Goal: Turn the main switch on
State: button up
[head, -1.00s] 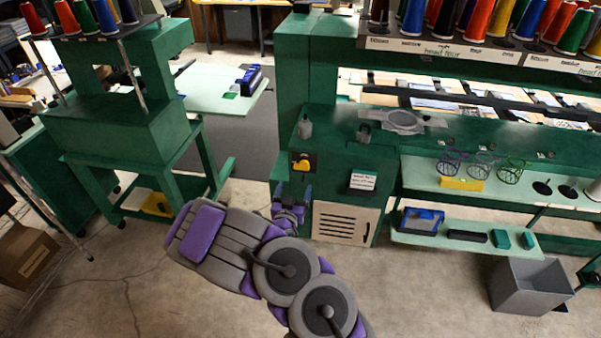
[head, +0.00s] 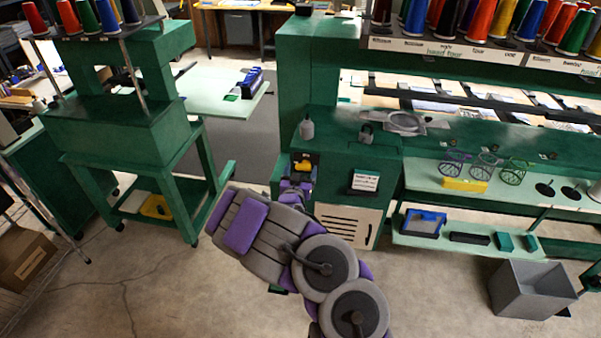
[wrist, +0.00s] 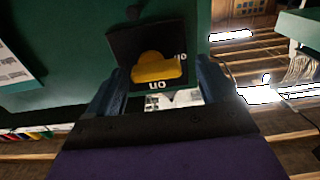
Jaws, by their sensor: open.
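The main switch is a yellow knob (head: 303,166) on a dark plate on the front of the green machine. In the wrist view the knob (wrist: 158,68) lies between my fingers, its bar running roughly across the picture. White lettering is on the plate below and right of it, partly covered. My gripper (head: 296,186) is at the switch in the head view, covering its lower part. In the wrist view my gripper (wrist: 160,75) is open, one finger on each side of the knob. I cannot tell whether either finger touches it.
A white label card (head: 365,181) and a pale vented panel (head: 343,226) are right of and below the switch. A shelf with a blue tray (head: 423,222) and a grey bin (head: 532,288) stand farther right. Open floor lies left of my arm.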

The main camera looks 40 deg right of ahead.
jog(key=shift+d+f, duration=0.1)
jog(key=shift+d, duration=0.55)
jog(key=shift+c, duration=0.2)
jog(key=shift+a, duration=0.35)
jog(key=c, duration=1)
